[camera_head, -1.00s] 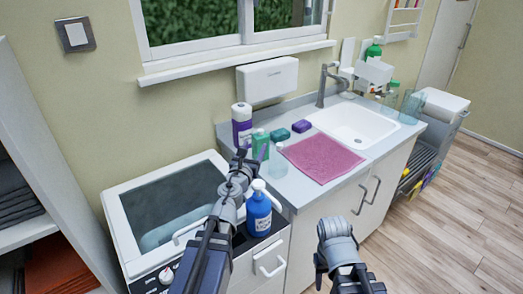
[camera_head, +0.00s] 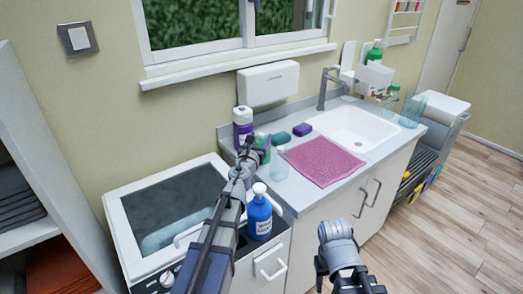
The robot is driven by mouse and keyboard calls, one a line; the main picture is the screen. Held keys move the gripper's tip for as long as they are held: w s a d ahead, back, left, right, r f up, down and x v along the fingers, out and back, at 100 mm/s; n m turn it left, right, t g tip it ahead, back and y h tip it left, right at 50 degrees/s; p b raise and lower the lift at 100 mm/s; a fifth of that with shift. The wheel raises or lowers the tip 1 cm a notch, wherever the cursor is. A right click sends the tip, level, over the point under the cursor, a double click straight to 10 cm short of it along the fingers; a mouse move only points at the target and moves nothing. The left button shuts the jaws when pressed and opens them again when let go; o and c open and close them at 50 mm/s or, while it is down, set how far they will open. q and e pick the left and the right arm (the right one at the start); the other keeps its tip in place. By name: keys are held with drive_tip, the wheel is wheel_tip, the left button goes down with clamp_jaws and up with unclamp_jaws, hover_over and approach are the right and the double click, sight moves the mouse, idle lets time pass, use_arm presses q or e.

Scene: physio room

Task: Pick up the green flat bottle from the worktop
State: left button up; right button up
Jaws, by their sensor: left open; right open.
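A green bottle (camera_head: 262,139) stands on the grey worktop (camera_head: 287,195), near the wall; I take it as the green flat bottle. It is mostly hidden behind my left gripper (camera_head: 250,149), so its shape is hard to tell. My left gripper is open, its fingers just in front of the green bottle in the picture. Whether they touch it I cannot tell. My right gripper (camera_head: 320,274) is open and empty, low in front of the cabinet, partly cut off by the bottom edge.
A teal item (camera_head: 281,138), a purple item (camera_head: 302,130) and a pink towel (camera_head: 322,160) lie right, before the sink (camera_head: 355,124).

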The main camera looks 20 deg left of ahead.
use_arm(q)
clamp_jaws()
idle(0.5)
